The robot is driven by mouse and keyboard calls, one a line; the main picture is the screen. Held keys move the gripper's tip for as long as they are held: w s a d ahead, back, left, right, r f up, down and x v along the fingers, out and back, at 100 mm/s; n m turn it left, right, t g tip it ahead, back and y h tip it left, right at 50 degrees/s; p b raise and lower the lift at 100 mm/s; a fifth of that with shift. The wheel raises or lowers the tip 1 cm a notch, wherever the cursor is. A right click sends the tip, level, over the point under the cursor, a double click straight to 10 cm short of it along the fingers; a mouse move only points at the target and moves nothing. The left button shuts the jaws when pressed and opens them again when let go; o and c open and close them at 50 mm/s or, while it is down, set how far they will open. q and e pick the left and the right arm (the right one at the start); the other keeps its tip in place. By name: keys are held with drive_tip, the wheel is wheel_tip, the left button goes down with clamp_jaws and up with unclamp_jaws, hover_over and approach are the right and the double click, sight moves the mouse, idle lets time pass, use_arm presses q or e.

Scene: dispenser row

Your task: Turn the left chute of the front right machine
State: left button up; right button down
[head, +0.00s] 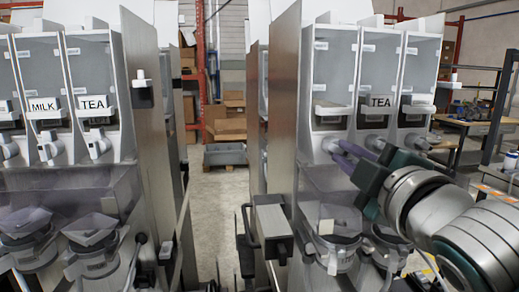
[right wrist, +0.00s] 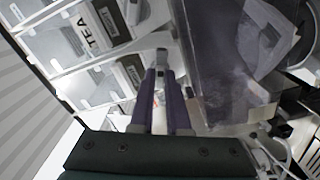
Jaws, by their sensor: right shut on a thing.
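The front right machine (head: 333,80) stands right of the aisle, with three clear canisters side by side and a chute below each. Its left chute (head: 330,145) is a small white spout under the left canister. My right gripper (head: 341,151) reaches in from the right, its purple fingers closed at this chute. In the right wrist view, the fingers (right wrist: 161,76) close on the pale grey chute piece (right wrist: 161,54). The fingers hide part of the chute, so its exact angle is hard to tell. My left gripper is not in view.
The middle canister carries a TEA label (head: 380,101). Grey funnels with cups (head: 333,250) sit below the chutes. Another machine (head: 65,85) with MILK and TEA labels stands at the left.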

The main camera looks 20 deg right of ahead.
drive_tip(key=shift+m, duration=0.7)
drive_tip(key=c, duration=0.9)
unclamp_jaws()
drive_tip(key=shift+b+v, duration=1.25)
drive_tip(key=shift+v, duration=3.75)
drive_tip(key=shift+w, duration=0.1)
